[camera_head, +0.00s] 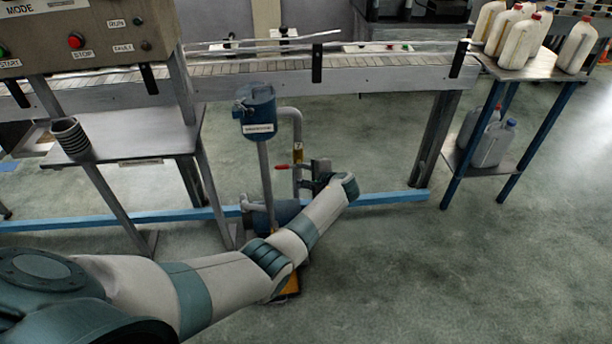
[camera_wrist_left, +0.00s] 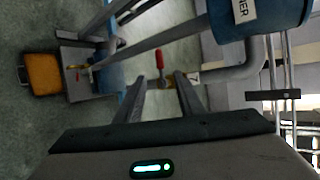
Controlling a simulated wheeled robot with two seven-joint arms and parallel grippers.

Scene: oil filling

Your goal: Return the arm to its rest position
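My left arm (camera_head: 225,272) reaches from the lower left toward the pipework below the conveyor. My left gripper (camera_head: 313,178) is at its far end, small and partly hidden by the wrist. In the left wrist view the two fingers of my left gripper (camera_wrist_left: 163,82) stand apart with nothing held between them. A red valve lever (camera_head: 283,167) is just left of the gripper. In the left wrist view the red lever (camera_wrist_left: 159,62) appears beyond the fingertips, in line with the gap. Whether anything touches it cannot be told. My right gripper does not show.
A blue-grey container (camera_head: 257,112) on a post stands beside a curved pipe (camera_head: 297,130). A control box (camera_head: 85,40) and a small table (camera_head: 130,145) with a coiled spring-like cup (camera_head: 71,137) are at left. A stand (camera_head: 540,68) holds several jugs. The right floor is clear.

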